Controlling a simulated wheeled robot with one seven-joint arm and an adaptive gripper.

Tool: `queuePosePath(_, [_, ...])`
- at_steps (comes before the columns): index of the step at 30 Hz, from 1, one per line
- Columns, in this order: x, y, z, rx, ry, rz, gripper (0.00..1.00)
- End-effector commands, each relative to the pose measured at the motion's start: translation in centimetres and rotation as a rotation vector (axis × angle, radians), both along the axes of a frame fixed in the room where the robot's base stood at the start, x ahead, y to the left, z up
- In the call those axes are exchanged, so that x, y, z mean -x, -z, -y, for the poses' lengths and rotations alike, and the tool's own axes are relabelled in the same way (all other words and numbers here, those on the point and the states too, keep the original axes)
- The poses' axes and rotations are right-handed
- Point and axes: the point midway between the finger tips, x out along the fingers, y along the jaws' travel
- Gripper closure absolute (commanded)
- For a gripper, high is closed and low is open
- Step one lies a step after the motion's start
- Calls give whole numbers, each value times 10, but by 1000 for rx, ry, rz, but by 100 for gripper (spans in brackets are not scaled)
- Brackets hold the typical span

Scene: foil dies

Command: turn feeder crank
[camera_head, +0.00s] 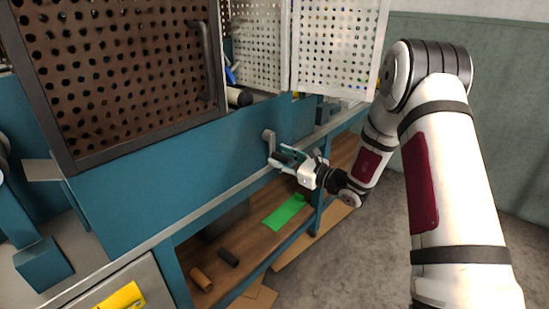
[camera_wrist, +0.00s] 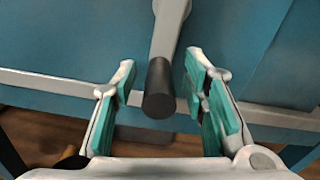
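The feeder crank is a grey metal arm (camera_head: 268,137) on the blue front of the machine. In the wrist view its grey arm (camera_wrist: 169,30) comes down from the top and ends in a black cylindrical handle (camera_wrist: 159,90). My gripper (camera_head: 281,156) is at the crank in the head view and hides the handle there. In the wrist view my gripper (camera_wrist: 160,75) is open, with one teal-padded finger on each side of the black handle. A gap shows between the handle and each finger.
The blue machine (camera_head: 180,165) has a perforated dark door (camera_head: 120,70) and light perforated panels (camera_head: 340,45) above. A wooden shelf (camera_head: 240,248) below holds a green sheet (camera_head: 285,213) and dark and brown rolls. A yellow object (camera_head: 122,297) is at lower left. Grey floor is clear at right.

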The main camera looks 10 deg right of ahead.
Motion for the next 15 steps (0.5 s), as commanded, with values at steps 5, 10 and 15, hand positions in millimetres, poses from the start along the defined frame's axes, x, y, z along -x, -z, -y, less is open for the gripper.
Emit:
queuePosePath(5, [-17,1,-13,0,-1,0,60])
queuePosePath(10, [-24,0,-18,0,-1,0,60])
queuePosePath(15, [-24,0,-18,-1,0,-1,60])
